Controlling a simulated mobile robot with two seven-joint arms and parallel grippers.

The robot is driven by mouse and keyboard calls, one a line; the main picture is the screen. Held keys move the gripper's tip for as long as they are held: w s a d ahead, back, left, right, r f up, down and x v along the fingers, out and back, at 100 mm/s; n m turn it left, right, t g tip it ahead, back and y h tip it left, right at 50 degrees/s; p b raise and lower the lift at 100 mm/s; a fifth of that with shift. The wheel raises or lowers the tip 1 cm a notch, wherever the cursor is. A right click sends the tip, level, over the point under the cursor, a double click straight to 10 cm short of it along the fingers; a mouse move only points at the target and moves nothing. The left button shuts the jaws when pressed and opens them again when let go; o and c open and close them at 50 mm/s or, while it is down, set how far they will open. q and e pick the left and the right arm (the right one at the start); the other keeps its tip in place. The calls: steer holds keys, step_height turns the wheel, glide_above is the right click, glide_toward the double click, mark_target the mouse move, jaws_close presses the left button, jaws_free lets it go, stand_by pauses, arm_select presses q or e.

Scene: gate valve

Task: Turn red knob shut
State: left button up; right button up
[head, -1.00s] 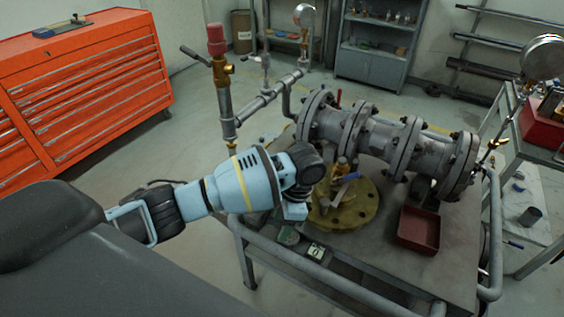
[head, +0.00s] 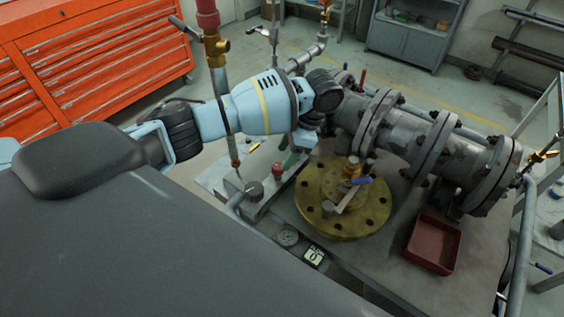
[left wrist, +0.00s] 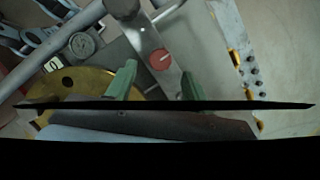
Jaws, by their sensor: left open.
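The red knob (head: 277,170) is a small round cap on a grey mount at the left end of the bench, left of the brass flange (head: 345,222). In the left wrist view the red knob (left wrist: 160,59) shows from above with a pale line across it. My left gripper (head: 291,161) hangs just right of the knob in the head view, its green fingers partly hidden by the wrist. In the left wrist view the left gripper (left wrist: 157,84) is open and empty, with the knob ahead of the gap between its fingers. My right gripper is out of view.
A red tray (head: 433,244) sits at the right. A vertical pipe with a red top (head: 208,18) stands at the left. A dial gauge (head: 287,236) lies near the front edge.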

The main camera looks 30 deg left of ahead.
mark_target(279, 166)
arm_select(q)
steer(key=x, duration=0.4)
steer(key=shift+a+f, duration=0.1)
steer(key=shift+f, duration=0.25)
steer(key=c, duration=1)
steer(key=shift+o, duration=0.2)
steer(key=shift+r, duration=0.1)
